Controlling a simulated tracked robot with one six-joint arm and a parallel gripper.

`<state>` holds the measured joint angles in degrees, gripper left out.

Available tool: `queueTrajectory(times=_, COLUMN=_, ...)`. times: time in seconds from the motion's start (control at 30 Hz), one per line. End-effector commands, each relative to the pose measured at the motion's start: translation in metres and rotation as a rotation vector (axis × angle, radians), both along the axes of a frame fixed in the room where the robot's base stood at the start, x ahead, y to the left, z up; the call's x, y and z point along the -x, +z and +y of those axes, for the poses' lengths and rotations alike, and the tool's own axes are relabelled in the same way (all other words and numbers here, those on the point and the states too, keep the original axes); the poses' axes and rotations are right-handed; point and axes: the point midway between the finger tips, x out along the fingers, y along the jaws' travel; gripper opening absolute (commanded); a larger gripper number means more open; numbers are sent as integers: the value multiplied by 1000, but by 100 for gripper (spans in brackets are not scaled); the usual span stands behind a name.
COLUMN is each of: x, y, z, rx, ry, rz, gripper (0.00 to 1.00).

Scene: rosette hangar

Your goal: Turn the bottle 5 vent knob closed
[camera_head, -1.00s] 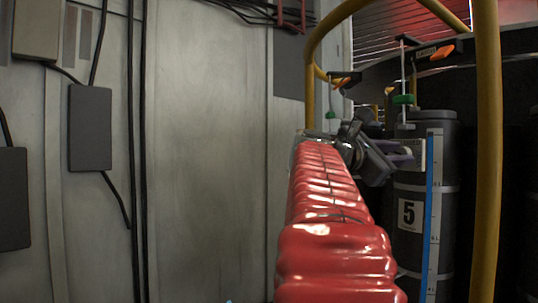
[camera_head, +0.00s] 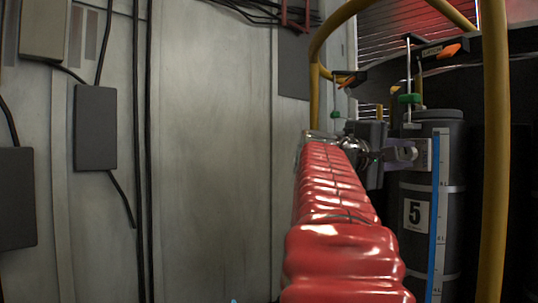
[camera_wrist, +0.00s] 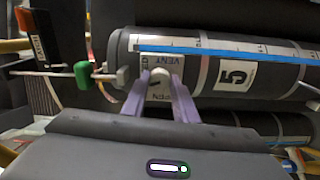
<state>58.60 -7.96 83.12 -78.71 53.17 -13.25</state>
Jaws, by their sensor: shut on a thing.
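Bottle 5 (camera_head: 411,262) is a dark grey upright cylinder with a "5" label, a blue strip and a scale. In the wrist view bottle 5 (camera_wrist: 212,76) appears on its side because of the camera's angle. The pale round vent knob (camera_wrist: 159,80) sits on a white label with "VENT" and "OPEN" partly readable. My gripper (camera_wrist: 159,86) has its two purple fingers shut on the knob, one on each side. In the head view my gripper (camera_head: 408,153) is at the bottle's upper front, and the knob is hidden there.
A yellow rail (camera_head: 494,160) stands in front of the bottle's right side and arches over my arm. A second bottle (camera_wrist: 270,126) lies alongside in the wrist view. A grey wall (camera_head: 210,150) fills the left.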

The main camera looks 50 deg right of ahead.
Motion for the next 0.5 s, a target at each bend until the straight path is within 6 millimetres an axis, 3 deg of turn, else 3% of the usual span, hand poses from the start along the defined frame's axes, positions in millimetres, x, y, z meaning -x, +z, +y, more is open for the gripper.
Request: queueTrajectory(times=0.5, x=2, y=-4, z=-1, rx=112, ry=-7, rz=-315, gripper=4)
